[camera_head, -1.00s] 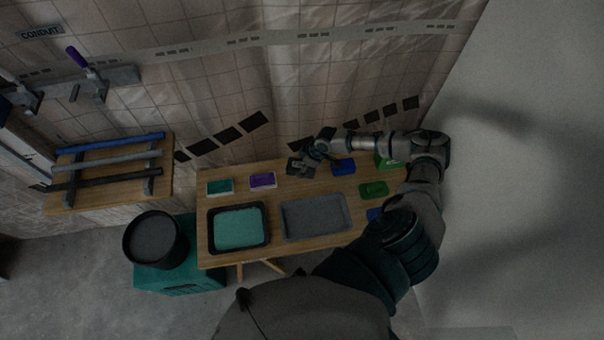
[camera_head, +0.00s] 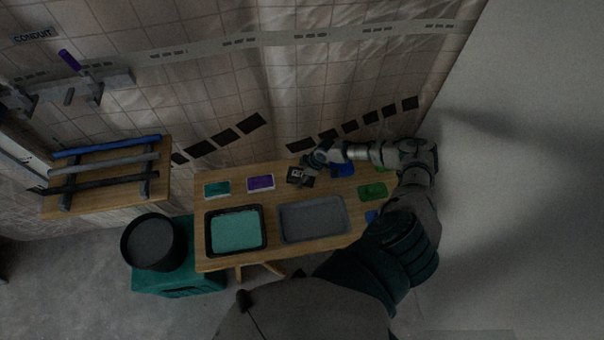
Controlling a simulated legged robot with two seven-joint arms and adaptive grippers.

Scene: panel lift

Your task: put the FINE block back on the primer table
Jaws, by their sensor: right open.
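The wooden primer table (camera_head: 203,255) stands against the tiled wall. A small dark block (camera_head: 296,176) with a pale mark lies at its back middle. Its label is too small to read, so I cannot tell whether it is the FINE block. My right gripper (camera_head: 307,170) is open, close beside this block at its right; I cannot tell whether they touch. Its arm comes in from the right over the table. My left gripper is out of view.
A teal block (camera_head: 217,189), a purple block (camera_head: 260,183), a blue block (camera_head: 342,171) and a green block (camera_head: 372,192) lie on the table. A teal-filled tray (camera_head: 236,231) and a grey tray (camera_head: 313,219) are in front. A black bucket (camera_head: 152,241) stands left.

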